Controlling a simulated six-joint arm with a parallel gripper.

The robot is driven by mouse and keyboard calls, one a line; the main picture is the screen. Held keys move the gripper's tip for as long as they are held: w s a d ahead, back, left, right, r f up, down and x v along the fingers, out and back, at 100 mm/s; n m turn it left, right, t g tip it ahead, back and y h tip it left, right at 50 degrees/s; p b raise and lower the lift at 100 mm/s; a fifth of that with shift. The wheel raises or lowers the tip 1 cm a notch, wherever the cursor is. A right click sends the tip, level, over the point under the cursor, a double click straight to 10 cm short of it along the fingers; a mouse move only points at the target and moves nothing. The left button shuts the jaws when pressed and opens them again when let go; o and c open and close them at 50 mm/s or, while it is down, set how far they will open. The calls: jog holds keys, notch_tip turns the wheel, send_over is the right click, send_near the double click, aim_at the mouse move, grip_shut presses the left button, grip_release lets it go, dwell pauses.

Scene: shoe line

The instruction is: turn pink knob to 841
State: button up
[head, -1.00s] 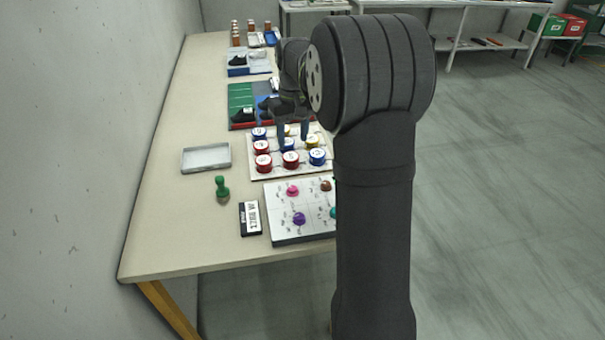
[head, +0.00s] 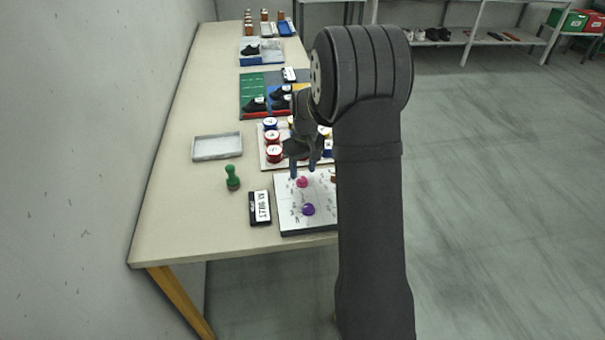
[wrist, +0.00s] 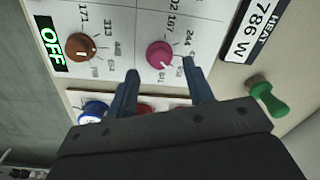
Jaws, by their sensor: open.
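The pink knob (head: 302,182) sits on a white panel (head: 288,221) near the table's front.
A purple knob (head: 308,209) and a brown knob (wrist: 80,46) share the panel. A black display (head: 260,208), a green stamp-like piece (head: 233,178) and a grey tray (head: 217,147) stand to the left. Red and blue round pieces (head: 274,153) stand behind the panel.

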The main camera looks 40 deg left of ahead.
aim_at(302, 181)
jog(key=shift+f, duration=1.3)
jog(key=c, duration=1)
jog(key=shift+m, duration=0.4)
jog(key=m, duration=0.3)
jog(key=shift+m, duration=0.3)
jog(key=shift+s+m, duration=0.1)
jog(key=shift+m, duration=1.6)
